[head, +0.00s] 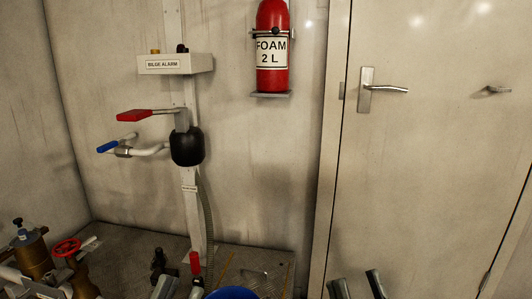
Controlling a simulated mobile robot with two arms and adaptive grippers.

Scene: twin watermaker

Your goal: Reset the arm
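My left gripper (181,287) shows at the bottom edge of the head view, left of the middle. Its two grey fingertips are apart, with nothing visible between them. My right gripper (355,284) shows at the bottom edge, right of the middle, in front of the door. Its fingertips are also apart and it looks empty. The rest of both arms is below the picture.
A blue round object (232,293) shows between the grippers, cut off below. Behind stand a post with red-handled (134,115) and blue-handled (107,147) valves, a bilge alarm box (163,64), a foam extinguisher (272,50) and a closed door (430,170). A red handwheel (67,247) is lower left.

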